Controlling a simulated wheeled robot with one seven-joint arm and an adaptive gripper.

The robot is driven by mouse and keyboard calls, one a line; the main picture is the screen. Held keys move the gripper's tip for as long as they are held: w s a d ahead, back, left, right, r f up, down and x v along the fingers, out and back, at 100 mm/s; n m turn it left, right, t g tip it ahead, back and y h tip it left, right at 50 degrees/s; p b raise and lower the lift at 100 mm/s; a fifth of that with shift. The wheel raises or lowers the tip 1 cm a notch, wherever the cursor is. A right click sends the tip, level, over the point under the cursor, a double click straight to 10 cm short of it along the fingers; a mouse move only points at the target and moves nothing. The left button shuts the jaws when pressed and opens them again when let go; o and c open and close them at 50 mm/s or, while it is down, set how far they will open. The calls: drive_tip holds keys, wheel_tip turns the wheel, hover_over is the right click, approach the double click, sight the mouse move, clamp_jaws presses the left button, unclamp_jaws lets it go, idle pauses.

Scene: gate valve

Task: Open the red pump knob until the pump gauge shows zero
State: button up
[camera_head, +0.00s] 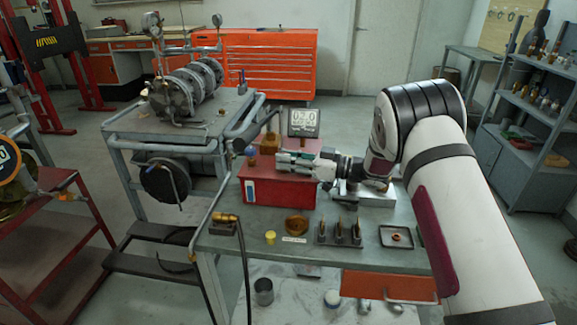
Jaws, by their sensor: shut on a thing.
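The red pump (270,190) is a box on the grey workbench, with brass fittings (271,145) at its upper left. The pump gauge (303,122) is a dark digital display standing just behind it. Its digits are light but too small to read surely. My gripper (281,159) reaches in from the right, roughly level, with its fingers over the pump's top. It is shut on the red pump knob, which the fingers hide. I cannot tell how far the knob is turned.
On the bench (262,268) front are a brass dish (297,225), a yellow cap (270,237), upright dark fittings (340,232) and a small tray (396,237). A valve assembly (184,88) stands on a frame behind.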

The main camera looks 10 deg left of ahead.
drive_tip(key=shift+w+r+n+g+b, duration=0.1)
drive_tip(key=shift+n+g+b, duration=0.45)
drive_tip(key=shift+g, duration=0.25)
drive_tip(key=o, duration=1.2)
drive_tip(key=d, duration=0.4)
drive_tip(key=s+d, duration=0.1)
drive_tip(key=d, duration=0.6)
drive_tip(key=shift+s+d, duration=0.3)
drive_tip(key=shift+d, duration=0.1)
